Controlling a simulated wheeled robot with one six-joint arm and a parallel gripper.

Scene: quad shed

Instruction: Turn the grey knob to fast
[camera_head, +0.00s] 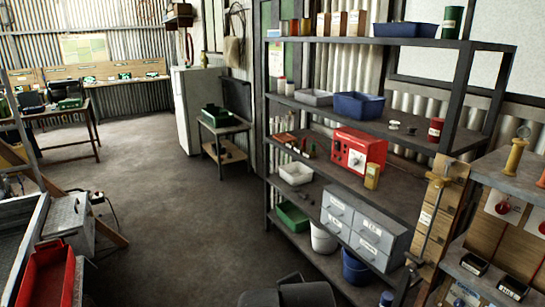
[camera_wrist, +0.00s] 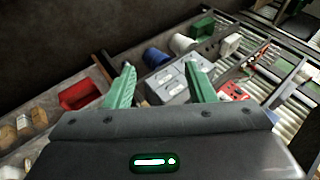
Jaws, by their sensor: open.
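A red box-shaped unit (camera_head: 359,150) stands on the middle shelf of the dark metal rack. Its front carries a pale round dial (camera_head: 356,159), which may be the grey knob. Its pointer direction and any lettering, including "fast", are too small to read. The red unit also shows at the right in the wrist view (camera_wrist: 232,90), partly behind my own gripper. My gripper (camera_wrist: 160,65) shows two green fingers spread apart with nothing between them. It is apart from the red unit, with grey drawers beyond the fingers.
A yellow can (camera_head: 372,176) stands right beside the red unit. Grey drawers (camera_head: 365,227) sit on the shelf below. The rack's uprights flank the shelves. Open floor (camera_head: 180,215) lies left of the rack.

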